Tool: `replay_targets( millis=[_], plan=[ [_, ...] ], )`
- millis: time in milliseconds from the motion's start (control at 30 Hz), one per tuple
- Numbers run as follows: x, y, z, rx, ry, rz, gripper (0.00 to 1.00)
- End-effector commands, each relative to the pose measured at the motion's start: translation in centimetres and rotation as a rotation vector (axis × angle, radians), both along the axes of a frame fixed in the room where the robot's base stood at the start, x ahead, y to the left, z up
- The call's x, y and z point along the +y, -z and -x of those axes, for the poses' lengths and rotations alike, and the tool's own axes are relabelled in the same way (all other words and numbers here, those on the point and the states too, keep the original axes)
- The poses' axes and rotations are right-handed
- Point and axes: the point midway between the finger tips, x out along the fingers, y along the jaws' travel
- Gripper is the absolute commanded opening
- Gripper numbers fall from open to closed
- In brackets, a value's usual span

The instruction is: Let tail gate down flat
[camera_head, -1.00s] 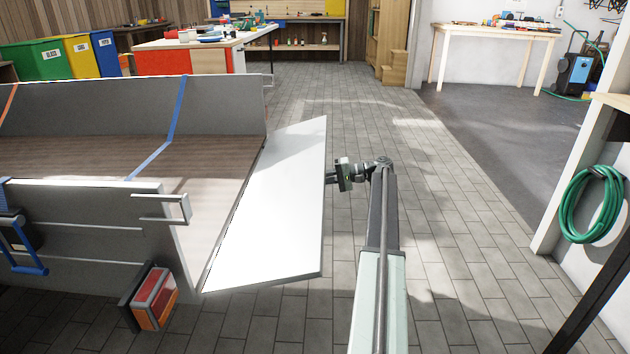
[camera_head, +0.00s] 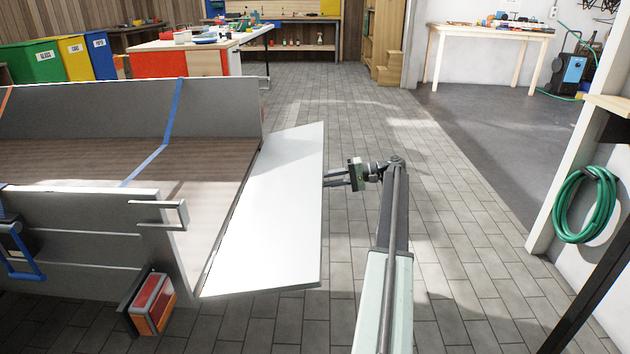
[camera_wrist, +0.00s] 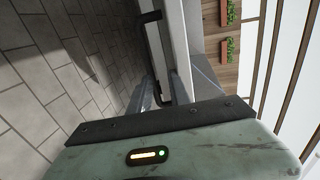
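The tail gate (camera_head: 275,210) is the pale panel at the right end of the trailer bed (camera_head: 100,155). It leans far outward with its inner face up, close to level; I cannot tell whether it is fully flat. My gripper (camera_head: 329,178) is at the gate's free outer edge, with two fingers visibly apart. The handle's middle is partly hidden, and contact is unclear.
A latch bracket (camera_head: 165,213) and a red-orange tail light (camera_head: 152,302) are at the trailer's near corner. The paved floor (camera_head: 450,250) right of my arm is open. A green hose (camera_head: 584,205) hangs on the right wall.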

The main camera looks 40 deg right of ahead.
Motion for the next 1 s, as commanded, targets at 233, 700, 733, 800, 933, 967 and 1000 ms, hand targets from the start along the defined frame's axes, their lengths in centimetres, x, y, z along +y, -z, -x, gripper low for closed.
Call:
replay_targets(
  millis=[233,700,733,800,933,967,1000],
  plan=[
    [-1.2,-0.5,1.2,-0.005,0.000,-0.004,0.33],
    [-1.4,0.2,1.2,-0.156,-0.042,0.186,0.00],
    [-1.2,0.6,1.4,-0.182,-0.055,0.236,0.00],
    [-0.7,1.7,2.0,-0.238,-0.085,0.356,0.00],
    [0.6,3.5,3.7,-0.327,-0.172,0.598,0.00],
    [1.0,3.5,4.1,-0.346,-0.199,0.657,0.00],
    [1.6,3.3,4.8,-0.371,-0.239,0.735,0.00]
  ],
)
